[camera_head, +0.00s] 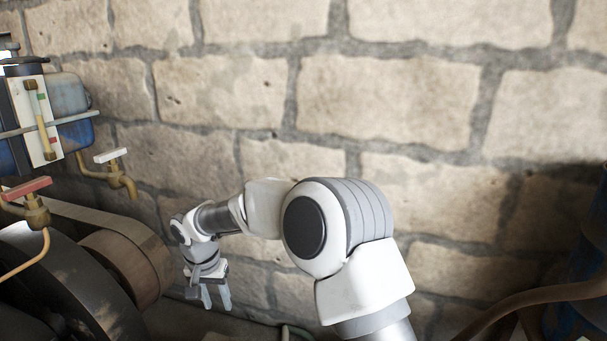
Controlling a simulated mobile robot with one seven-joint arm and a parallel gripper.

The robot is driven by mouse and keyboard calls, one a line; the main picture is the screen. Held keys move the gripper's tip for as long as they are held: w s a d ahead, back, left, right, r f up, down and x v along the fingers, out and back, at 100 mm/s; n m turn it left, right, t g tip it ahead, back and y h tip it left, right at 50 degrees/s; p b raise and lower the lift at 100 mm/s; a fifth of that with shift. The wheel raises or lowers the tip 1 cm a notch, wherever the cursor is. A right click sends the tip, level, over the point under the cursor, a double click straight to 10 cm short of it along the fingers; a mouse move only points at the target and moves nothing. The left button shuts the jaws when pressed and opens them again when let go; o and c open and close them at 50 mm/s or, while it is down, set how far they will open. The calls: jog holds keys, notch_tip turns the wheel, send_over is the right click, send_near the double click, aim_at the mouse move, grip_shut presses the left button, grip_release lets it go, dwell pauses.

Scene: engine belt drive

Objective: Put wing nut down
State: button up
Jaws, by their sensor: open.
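My gripper (215,296) hangs at the lower left of the middle, fingers pointing down. Its fingers are apart, and I see nothing held between them. It is just right of the brown belt drum and above a dark surface (255,327) at the wall's foot. I cannot make out the wing nut anywhere in this view. My own white arm covers the lower middle of the picture.
A large dark wheel (75,285) and a brown drum (128,262) with a belt stand at the left. Brass taps (122,178) and a blue tank (75,135) are above them. A stone wall (390,100) closes the back. A brown pipe (545,297) runs at lower right.

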jog(key=s+d+r+t, duration=0.1)
jog(key=s+d+r, duration=0.3)
jog(key=d+r, duration=0.55)
jog(key=s+d+r+t, duration=0.1)
jog(key=s+d+r, duration=0.5)
jog(key=d, duration=0.6)
jog(key=s+d+r+t, duration=0.2)
jog(key=s+d, duration=1)
jog(key=s, duration=0.5)
notch_tip(320, 180, up, 21)
jog(key=p, duration=2.1)
jog(key=shift+w+n, duration=0.3)
jog(key=shift+w, duration=0.1)
